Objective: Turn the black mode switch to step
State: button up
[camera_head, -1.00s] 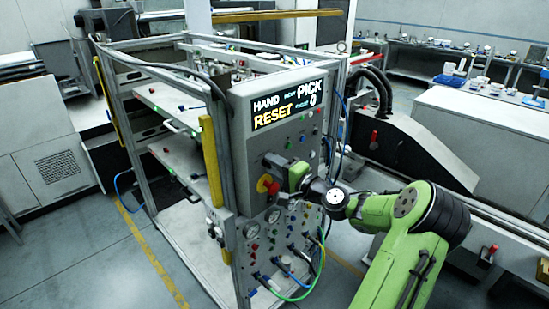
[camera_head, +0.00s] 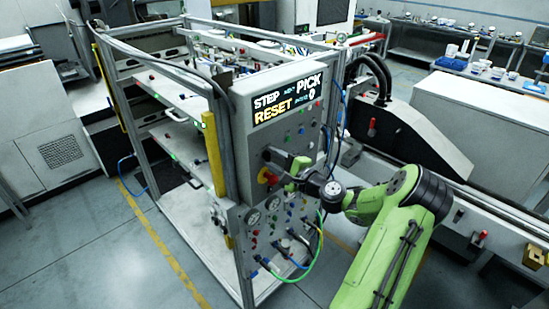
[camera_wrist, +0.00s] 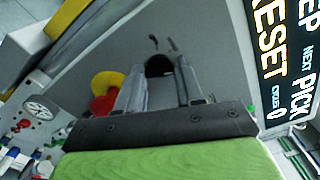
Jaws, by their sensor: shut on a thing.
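The black mode switch (camera_wrist: 159,66) is a dark round knob on the grey panel, seen between my finger tips in the wrist view. My gripper (camera_wrist: 160,75) is shut on it, with one grey finger on each side. In the head view my gripper (camera_head: 273,156) reaches the panel front from the right and hides the switch. The display (camera_head: 287,98) above reads STEP, NEXT PICK, RESET and CYCLES 0. It shows partly at the right of the wrist view (camera_wrist: 285,55).
A red button on a yellow base (camera_head: 268,177) sits close beside my gripper, left and below. Gauges (camera_head: 252,217), small knobs and green and blue hoses (camera_head: 300,277) lie lower on the panel. A metal frame with shelves (camera_head: 200,160) stands left. Open floor is at the front left.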

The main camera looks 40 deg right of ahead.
jog(key=o, duration=1)
jog(key=shift+o, duration=0.2)
jog(key=s+b, duration=0.3)
jog(key=s, duration=1.2)
jog(key=shift+s+d, duration=0.25)
jog(key=shift+s, duration=0.15)
